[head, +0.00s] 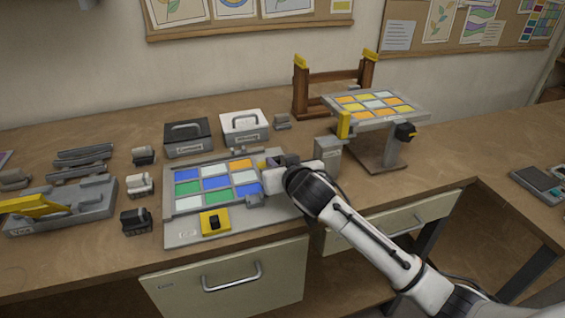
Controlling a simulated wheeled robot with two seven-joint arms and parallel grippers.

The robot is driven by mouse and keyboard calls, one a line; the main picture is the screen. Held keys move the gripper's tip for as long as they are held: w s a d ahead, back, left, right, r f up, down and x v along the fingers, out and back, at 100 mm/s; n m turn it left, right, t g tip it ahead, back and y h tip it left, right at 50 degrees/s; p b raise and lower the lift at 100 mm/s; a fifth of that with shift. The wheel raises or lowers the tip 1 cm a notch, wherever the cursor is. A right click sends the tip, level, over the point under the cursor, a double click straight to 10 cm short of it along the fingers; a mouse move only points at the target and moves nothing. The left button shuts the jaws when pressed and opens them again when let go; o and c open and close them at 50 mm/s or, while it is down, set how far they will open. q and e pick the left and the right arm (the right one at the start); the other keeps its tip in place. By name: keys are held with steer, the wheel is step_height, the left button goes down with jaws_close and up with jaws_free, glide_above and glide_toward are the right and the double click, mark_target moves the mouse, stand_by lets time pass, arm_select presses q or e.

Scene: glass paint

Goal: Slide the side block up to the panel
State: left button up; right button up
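The panel (217,183), a grid of blue, green, white and orange panes, lies flat in a grey fixture (182,232) on the bench. A yellow block with a black knob (215,222) sits at the fixture's front edge. My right gripper (270,164) is low at the panel's right side, by a small yellow part (262,165). The hand hides much of the fixture's right side, so I cannot tell which block it touches or whether its fingers are closed. My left gripper is out of view.
A tilted stand (389,151) with a second panel (374,105) is at the right. Black (189,138) and white (246,127) boxes stand behind the fixture. Several small tools and a grey tray with a yellow lever (62,213) are at the left.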

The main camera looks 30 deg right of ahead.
steer(key=o, duration=0.3)
steer(key=shift+a+f, duration=0.15)
steer(key=shift+a, duration=0.1)
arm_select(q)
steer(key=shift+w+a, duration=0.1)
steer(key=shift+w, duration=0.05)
arm_select(e)
steer(key=shift+o, duration=0.2)
steer(key=shift+d, duration=0.1)
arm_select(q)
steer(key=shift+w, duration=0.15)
arm_select(e)
steer(key=v, duration=0.9)
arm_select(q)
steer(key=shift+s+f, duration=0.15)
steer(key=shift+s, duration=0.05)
arm_select(e)
steer(key=shift+s+r, duration=0.3)
steer(key=shift+s, duration=0.35)
